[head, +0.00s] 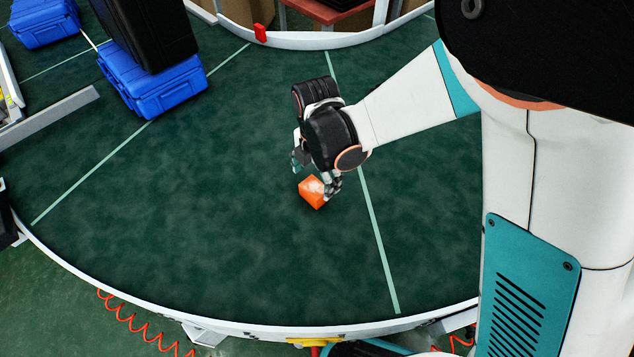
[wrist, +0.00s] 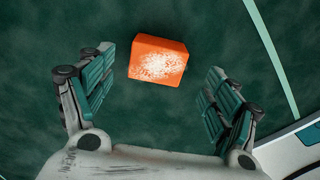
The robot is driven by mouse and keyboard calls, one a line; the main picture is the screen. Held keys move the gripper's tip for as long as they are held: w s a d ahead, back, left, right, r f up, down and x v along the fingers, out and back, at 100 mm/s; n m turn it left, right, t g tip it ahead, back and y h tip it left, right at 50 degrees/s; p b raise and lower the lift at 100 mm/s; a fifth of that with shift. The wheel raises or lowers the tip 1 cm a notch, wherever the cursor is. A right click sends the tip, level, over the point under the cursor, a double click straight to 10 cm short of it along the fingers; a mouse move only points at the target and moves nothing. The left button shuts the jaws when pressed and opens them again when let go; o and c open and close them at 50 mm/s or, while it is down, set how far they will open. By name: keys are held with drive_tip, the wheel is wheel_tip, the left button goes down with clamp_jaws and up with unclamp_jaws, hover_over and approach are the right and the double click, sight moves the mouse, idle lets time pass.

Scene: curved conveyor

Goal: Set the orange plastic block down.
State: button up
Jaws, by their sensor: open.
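The orange plastic block (head: 312,192) with a worn whitish patch rests on the dark green conveyor belt (head: 220,200), left of a pale belt line. In the wrist view the block (wrist: 158,61) lies beyond and between the spread fingers, with clear gaps on both sides. My gripper (head: 315,177) is open and empty, close above the block in the head view. The wrist view shows both fingers of my gripper (wrist: 157,92) apart. The block's underside is hidden.
Blue cases (head: 150,85) stand at the upper left of the belt, with a black case (head: 150,30) on top of one. A white curved rim (head: 200,323) edges the belt at the front. A small red piece (head: 260,33) sits at the inner rim. The belt around the block is clear.

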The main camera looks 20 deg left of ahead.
sight(314, 187)
drive_tip(key=f+b, duration=0.1)
drive_tip(key=f, duration=0.1)
drive_tip(key=f+b, duration=0.1)
drive_tip(key=f, duration=0.2)
drive_tip(key=shift+s+a+f+b, duration=0.1)
drive_tip(key=shift+a+b, duration=0.1)
drive_tip(key=shift+b, duration=0.1)
drive_tip(key=c, duration=1.3)
